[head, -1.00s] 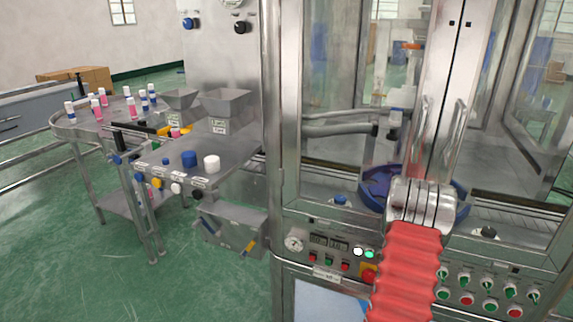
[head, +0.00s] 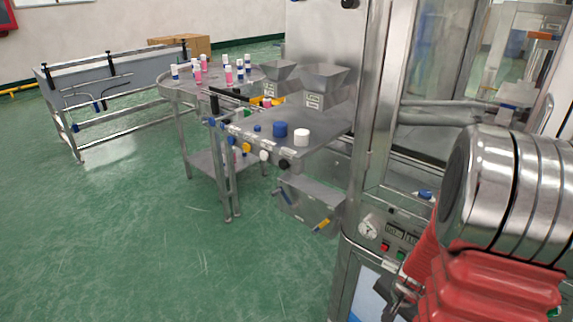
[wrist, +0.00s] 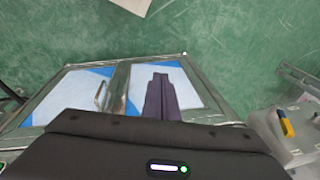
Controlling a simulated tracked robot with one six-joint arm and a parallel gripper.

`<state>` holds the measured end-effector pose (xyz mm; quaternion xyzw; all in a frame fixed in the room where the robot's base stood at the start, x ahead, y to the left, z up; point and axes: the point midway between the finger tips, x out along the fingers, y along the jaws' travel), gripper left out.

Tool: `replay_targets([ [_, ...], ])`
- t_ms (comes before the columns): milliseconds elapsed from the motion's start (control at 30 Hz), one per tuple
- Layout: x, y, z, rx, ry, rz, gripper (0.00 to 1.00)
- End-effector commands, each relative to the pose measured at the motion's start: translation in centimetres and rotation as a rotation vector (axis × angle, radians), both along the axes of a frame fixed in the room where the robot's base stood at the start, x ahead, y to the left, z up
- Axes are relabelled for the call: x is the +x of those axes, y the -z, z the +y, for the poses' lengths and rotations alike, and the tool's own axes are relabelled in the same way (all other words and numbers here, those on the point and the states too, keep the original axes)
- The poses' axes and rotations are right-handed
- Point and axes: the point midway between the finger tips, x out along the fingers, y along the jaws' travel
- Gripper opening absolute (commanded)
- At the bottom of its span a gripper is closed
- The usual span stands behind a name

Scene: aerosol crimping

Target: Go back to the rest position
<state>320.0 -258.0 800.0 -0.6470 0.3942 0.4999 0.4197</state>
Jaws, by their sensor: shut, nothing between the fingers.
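My gripper (wrist: 161,78) shows in the wrist view as two dark fingers lying together, shut and empty. It points over the machine's lower cabinet doors (wrist: 82,90), which have white and blue panels, and touches nothing that I can make out. In the head view my arm, with its red sleeve and metal joint, fills the lower right, in front of the crimping machine (head: 375,130). I cannot make out the fingers clearly there.
A steel side table (head: 325,125) holds a blue cap (head: 280,129) and a white cap (head: 302,137). A grey box (head: 310,200) hangs below. The green floor (head: 130,235) at left is clear.

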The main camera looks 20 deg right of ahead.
Motion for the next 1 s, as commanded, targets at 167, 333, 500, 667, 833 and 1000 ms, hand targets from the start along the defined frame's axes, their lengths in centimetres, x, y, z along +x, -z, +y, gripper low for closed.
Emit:
replay_targets([
  [167, 0.9, -3.8, 3.8, 0.015, -0.197, 0.021, 0.0],
  [333, 0.9, -7.2, 7.1, 0.017, -0.371, 0.045, 0.0],
  [500, 0.5, -10.4, 10.2, 0.004, -0.528, 0.065, 0.0],
  [667, -0.2, -13.3, 12.7, -0.021, -0.663, 0.077, 0.0],
  [833, -0.9, -16.3, 15.2, -0.062, -0.79, 0.079, 0.0],
  [1000, -1.6, -19.1, 17.4, -0.115, -0.895, 0.062, 0.0],
])
